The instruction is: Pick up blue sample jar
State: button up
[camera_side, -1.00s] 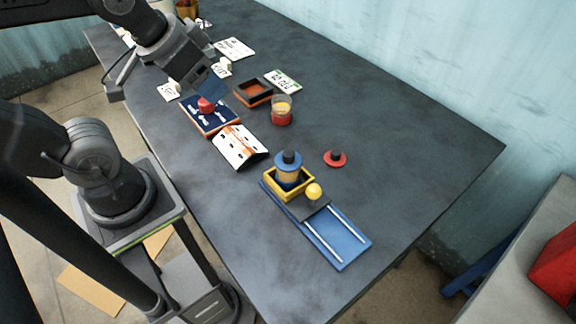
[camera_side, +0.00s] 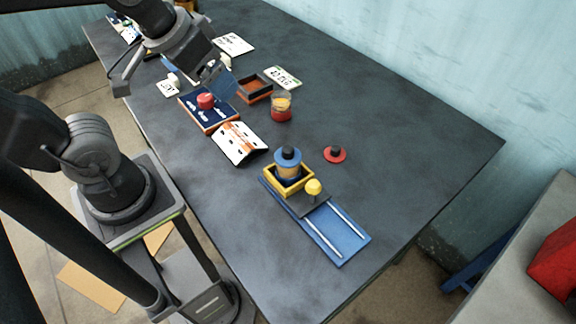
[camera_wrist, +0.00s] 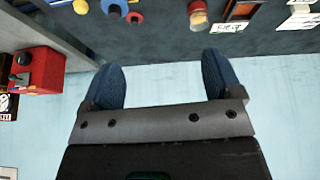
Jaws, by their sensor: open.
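The blue sample jar (camera_side: 288,172), with a blue lid, a dark knob and amber contents, stands upright in a yellow square holder (camera_side: 308,180) at one end of a blue slide (camera_side: 345,238). Its blue lid also shows at the top edge of the wrist view (camera_wrist: 114,6). The holder hides the jar's base. My gripper (camera_side: 222,88) is well up and left of the jar in the side view, above the far part of the table. In the wrist view its two blue fingers (camera_wrist: 162,78) are spread apart with nothing between them.
A yellow knob (camera_side: 313,187) stands beside the holder. A loose red lid (camera_side: 335,154) lies to its right. A red-based amber jar (camera_side: 281,108), an open tray (camera_side: 254,88), a blue board with a red lid (camera_side: 206,101) and a folded card (camera_side: 240,145) lie farther back.

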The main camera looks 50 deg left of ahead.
jog(key=w+d+f+n+g, duration=0.1)
jog(key=w+d+n+g, duration=0.1)
jog(key=w+d+n, duration=0.25)
jog(key=n+g+y, duration=0.1)
jog(key=n+y, duration=0.1)
jog(key=n, duration=0.2)
send_near(288, 149)
jog(key=x, duration=1.2)
jog(key=shift+a+f, duration=0.1)
jog(key=c, duration=1.2)
jog(key=shift+o, duration=0.2)
